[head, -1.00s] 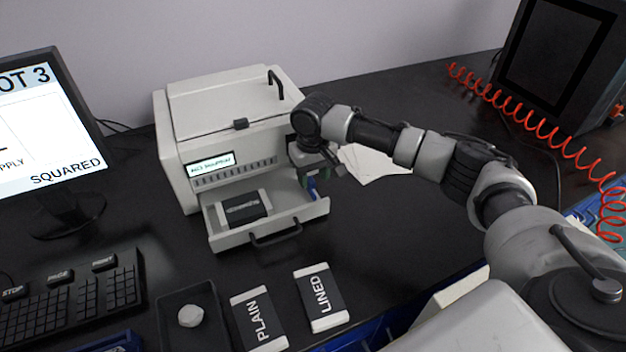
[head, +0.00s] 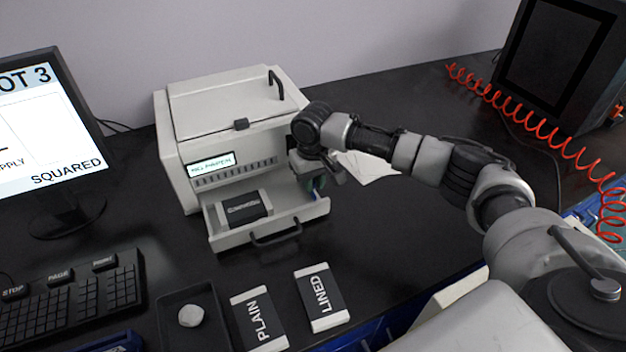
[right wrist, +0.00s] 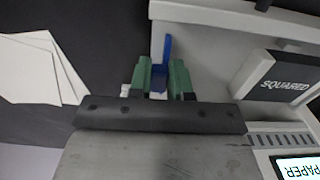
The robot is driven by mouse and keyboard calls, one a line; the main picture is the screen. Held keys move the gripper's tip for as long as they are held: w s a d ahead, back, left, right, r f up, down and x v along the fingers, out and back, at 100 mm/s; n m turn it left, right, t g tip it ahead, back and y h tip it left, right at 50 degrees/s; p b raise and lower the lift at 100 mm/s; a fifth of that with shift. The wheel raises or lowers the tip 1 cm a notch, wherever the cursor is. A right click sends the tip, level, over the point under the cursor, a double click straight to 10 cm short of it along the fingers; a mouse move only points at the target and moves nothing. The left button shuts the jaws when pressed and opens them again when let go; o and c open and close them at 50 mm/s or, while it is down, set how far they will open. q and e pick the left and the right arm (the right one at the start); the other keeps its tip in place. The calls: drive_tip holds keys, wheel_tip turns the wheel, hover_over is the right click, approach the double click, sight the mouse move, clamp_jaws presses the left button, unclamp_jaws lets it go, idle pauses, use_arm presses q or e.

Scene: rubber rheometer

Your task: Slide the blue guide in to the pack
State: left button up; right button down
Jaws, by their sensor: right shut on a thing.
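The pack (head: 244,208), a white block with a dark band reading SQUARED, lies in the open drawer (head: 227,240) of the printer. It also shows in the right wrist view (right wrist: 285,78), right of my gripper. The blue guide (right wrist: 167,47) stands at the drawer's right end, with a clear gap of tray floor between it and the pack. My right gripper (right wrist: 163,72) has its green fingers closed on either side of the guide. In the head view this gripper (head: 317,183) is small and partly hidden by my wrist. My left gripper is not in view.
The printer body (head: 230,130) stands behind the drawer. White sheets (head: 370,166) lie right of it. PLAIN (head: 259,320) and LINED (head: 321,298) packs and a dark tray (head: 172,300) lie in front. A red coiled hose (head: 530,122) hangs at right.

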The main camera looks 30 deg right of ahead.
drive_tip(key=a+p, duration=0.1)
drive_tip(key=a, duration=0.1)
drive_tip(key=a+p, duration=0.1)
drive_tip(key=shift+a+r+p, duration=0.1)
drive_tip(key=shift+r+p, duration=0.15)
drive_tip(key=shift+p, duration=0.05)
drive_tip(key=shift+w+a+f, duration=0.1)
drive_tip(key=shift+a+f, duration=0.1)
drive_tip(key=shift+a, duration=0.2)
drive_tip(key=c, duration=1)
unclamp_jaws()
drive_tip(key=shift+c, duration=0.2)
wheel_tip(320, 180, up, 11)
drive_tip(key=shift+f, duration=0.1)
